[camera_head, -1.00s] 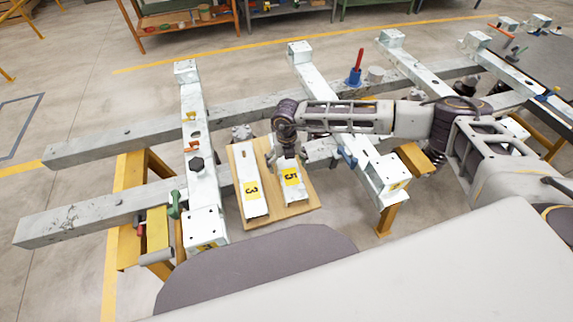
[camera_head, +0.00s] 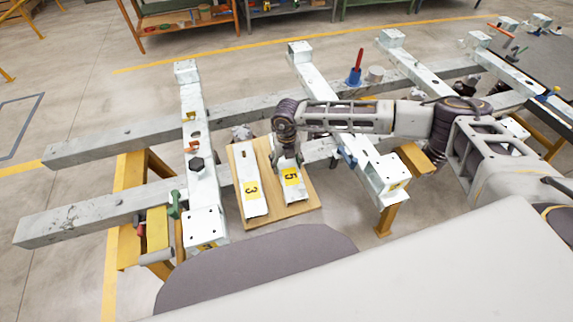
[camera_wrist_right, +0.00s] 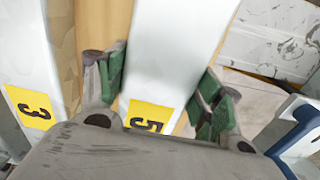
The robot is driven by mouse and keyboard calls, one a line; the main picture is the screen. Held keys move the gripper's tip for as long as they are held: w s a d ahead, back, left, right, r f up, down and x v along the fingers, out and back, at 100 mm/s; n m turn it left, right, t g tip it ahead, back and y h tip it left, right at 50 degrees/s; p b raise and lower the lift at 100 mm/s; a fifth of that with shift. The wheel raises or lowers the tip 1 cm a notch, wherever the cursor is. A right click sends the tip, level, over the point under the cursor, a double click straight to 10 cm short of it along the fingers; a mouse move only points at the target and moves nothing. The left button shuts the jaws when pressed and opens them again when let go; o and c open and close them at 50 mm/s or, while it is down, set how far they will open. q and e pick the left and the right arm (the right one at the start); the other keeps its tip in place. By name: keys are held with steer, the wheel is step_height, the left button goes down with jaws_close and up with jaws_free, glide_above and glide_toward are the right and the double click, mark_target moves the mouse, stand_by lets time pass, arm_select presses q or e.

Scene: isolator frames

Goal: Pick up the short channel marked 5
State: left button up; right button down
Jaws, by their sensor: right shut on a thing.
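The short channel marked 5 (camera_head: 292,184) is a white bar with a yellow label, on the right half of a wooden board (camera_head: 268,220). My right gripper (camera_head: 288,160) is over its far part, pointing down. In the right wrist view, the channel marked 5 (camera_wrist_right: 172,60) runs between the green-padded fingers of my right gripper (camera_wrist_right: 160,92), which is shut on it. Whether the channel is clear of the board cannot be told. My left gripper is not in view.
A second channel, marked 3 (camera_head: 250,182), lies beside it on the board and also shows in the right wrist view (camera_wrist_right: 28,60). White frame bars stand left (camera_head: 197,175) and right (camera_head: 335,103) of the board. A blue clamp (camera_head: 348,158) is close on the right.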

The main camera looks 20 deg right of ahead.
mark_target(286, 162)
steer(key=shift+w+r, duration=0.1)
steer(key=shift+r, duration=0.6)
step_height(286, 162, up, 8)
steer(key=shift+r, duration=0.25)
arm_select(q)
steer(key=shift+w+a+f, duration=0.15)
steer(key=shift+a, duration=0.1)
arm_select(e)
steer(key=shift+r, duration=0.15)
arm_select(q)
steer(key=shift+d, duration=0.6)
